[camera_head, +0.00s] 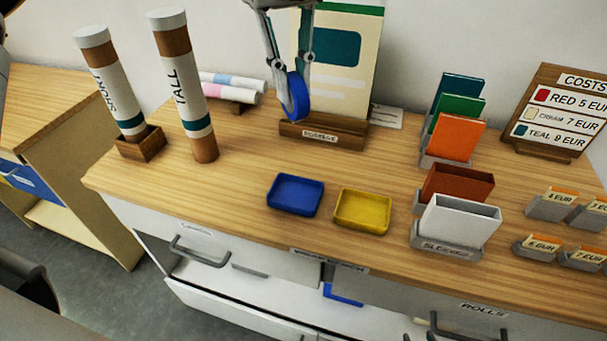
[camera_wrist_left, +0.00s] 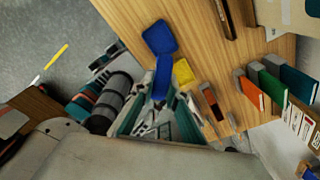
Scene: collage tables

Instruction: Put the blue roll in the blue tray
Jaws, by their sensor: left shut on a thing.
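My left gripper (camera_head: 292,98) reaches down from the top of the head view, shut on the blue roll (camera_head: 299,96). The roll is held in the air, in front of the wooden holder with the poster in the picture. In the left wrist view the blue roll (camera_wrist_left: 162,78) sits between the fingers. The blue tray (camera_head: 295,194) lies empty on the table, lower in the head view than the roll and apart from it. It also shows in the left wrist view (camera_wrist_left: 159,38). My right gripper is not in view.
A yellow tray (camera_head: 362,211) is just right of the blue tray. Two tall tubes (camera_head: 184,85) (camera_head: 111,85) stand at left. Coloured folders (camera_head: 457,137), a white box (camera_head: 460,222) and a price board (camera_head: 556,112) stand at right. The wood left of the blue tray is clear.

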